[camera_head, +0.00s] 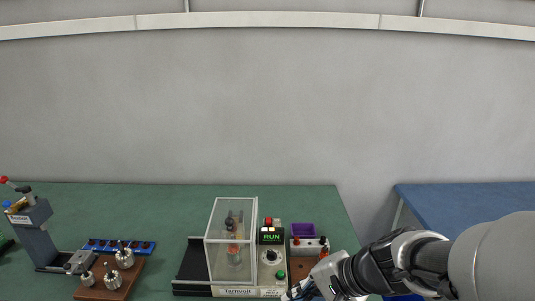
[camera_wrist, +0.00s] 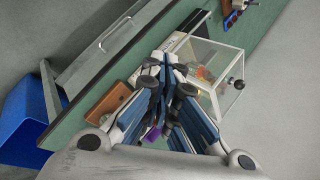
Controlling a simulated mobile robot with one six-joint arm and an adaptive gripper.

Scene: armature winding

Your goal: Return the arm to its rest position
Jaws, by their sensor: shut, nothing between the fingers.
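My arm reaches in from the lower right of the head view. My gripper (camera_head: 302,291) is at the bottom edge there, in front of the winding machine's right end, and partly cut off. In the wrist view my gripper (camera_wrist: 170,72) has its fingers together with nothing held. The winding machine (camera_head: 240,292) stands on the green bench. Its clear guard (camera_head: 222,250) is down over the dark spindle and an orange-red part. Its display (camera_head: 271,237) reads RUN in green. The clear guard also shows in the wrist view (camera_wrist: 212,62), right of the fingers.
A brown wooden block with armatures (camera_head: 107,287), a blue rack (camera_head: 104,244) and a grey press (camera_head: 42,235) stand left. A purple bin (camera_head: 303,229) sits right of the display. A blue table (camera_head: 455,205) stands right, across a gap. Bare green bench (camera_head: 130,205) lies behind.

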